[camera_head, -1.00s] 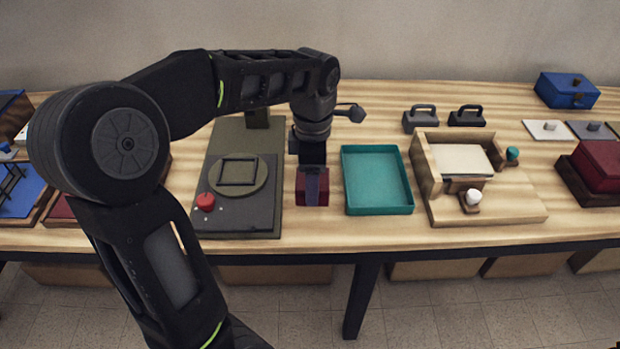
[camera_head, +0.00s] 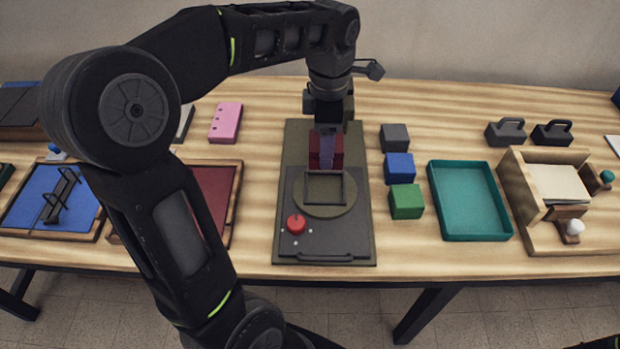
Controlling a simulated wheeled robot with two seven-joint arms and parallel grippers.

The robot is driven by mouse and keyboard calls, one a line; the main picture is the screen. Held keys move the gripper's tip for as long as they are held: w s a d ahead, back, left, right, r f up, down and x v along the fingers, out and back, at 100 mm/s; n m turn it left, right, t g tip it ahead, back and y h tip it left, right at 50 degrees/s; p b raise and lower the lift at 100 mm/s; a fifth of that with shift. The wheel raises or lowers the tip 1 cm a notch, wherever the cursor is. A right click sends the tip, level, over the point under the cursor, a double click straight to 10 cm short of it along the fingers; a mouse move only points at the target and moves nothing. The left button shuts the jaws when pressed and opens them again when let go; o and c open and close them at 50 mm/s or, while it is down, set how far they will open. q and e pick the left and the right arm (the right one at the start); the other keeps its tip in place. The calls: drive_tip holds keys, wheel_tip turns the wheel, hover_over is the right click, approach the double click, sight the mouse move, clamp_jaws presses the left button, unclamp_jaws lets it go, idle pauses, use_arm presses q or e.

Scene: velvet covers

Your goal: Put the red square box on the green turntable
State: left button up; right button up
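My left gripper (camera_head: 326,140) points down and is closed around the red square box (camera_head: 314,150), above the back part of the turntable machine. The green turntable (camera_head: 343,204) is a round olive disc with a dark square frame (camera_head: 324,187) on top. It sits on a dark base (camera_head: 288,254) with a red button (camera_head: 296,223) at its front left. The box appears just behind the frame in the view, and its height above the base is hard to tell. My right gripper does not show.
Grey (camera_head: 395,138), blue (camera_head: 399,168) and green (camera_head: 406,202) boxes stand in a column right of the machine. A teal tray (camera_head: 470,238) is further right. A wooden tray with a dark red floor (camera_head: 213,195) lies to the left. Bare table lies between it and the machine.

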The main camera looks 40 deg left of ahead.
use_arm(q)
drive_tip(key=shift+d, duration=0.25)
drive_tip(key=shift+a+f, duration=0.15)
hover_over(325, 189)
wheel_tip(325, 189, down, 6)
drive_tip(key=shift+r, duration=0.1)
drive_tip(key=shift+f, duration=1.9)
drive_tip(key=shift+f, duration=0.2)
drive_tip(key=o, duration=1.4)
drive_tip(key=shift+o, duration=0.2)
